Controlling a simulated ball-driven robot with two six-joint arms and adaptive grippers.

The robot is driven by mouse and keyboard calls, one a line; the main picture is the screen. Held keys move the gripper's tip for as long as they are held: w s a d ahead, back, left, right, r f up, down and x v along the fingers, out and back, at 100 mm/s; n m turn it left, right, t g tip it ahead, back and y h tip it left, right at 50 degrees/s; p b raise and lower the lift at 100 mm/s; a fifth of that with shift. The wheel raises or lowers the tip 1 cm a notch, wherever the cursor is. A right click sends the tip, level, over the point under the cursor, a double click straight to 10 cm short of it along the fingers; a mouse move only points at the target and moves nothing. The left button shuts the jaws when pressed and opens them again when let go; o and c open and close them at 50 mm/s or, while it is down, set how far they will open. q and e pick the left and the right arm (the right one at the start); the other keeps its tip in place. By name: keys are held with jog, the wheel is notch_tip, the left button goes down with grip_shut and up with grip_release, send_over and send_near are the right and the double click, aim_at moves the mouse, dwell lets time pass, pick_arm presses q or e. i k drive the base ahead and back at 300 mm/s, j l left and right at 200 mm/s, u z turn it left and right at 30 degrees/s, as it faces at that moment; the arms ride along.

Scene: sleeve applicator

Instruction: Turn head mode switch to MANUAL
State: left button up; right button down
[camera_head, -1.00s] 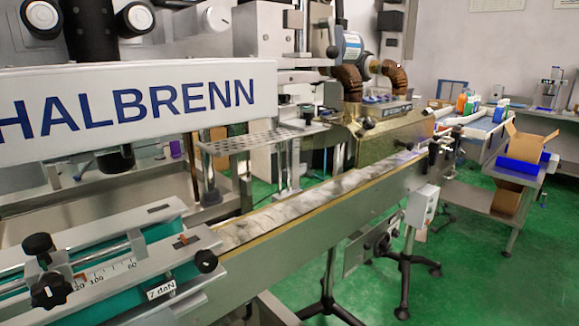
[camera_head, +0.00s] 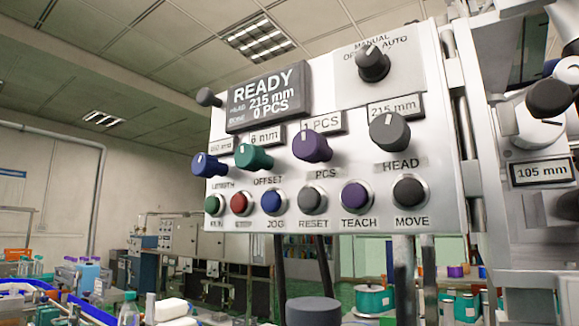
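The head mode switch (camera_head: 372,64) is a black round knob at the upper right of a white control panel (camera_head: 335,75). MANUAL, OFF and AUTO are printed around its upper side. A pale mark on the knob points roughly upward, close to the MANUAL lettering. I cannot tell for certain which position it is set to. Nothing touches the knob. Neither of my grippers is in view.
Left of the switch, a dark display (camera_head: 268,97) reads READY, 215 mm, 0 PCS. Below are coloured knobs, including the grey HEAD knob (camera_head: 389,132), and a row of push buttons. Machine parts with a 105 mm readout (camera_head: 543,171) stand close on the right.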

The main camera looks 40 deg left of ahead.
aim_at(374, 65)
jog(key=j+u, duration=0.15)
jog(key=u, duration=0.3)
jog(key=j+u, duration=0.15)
jog(key=u, duration=0.3)
jog(key=k+l, duration=0.3)
jog(key=k, duration=0.2)
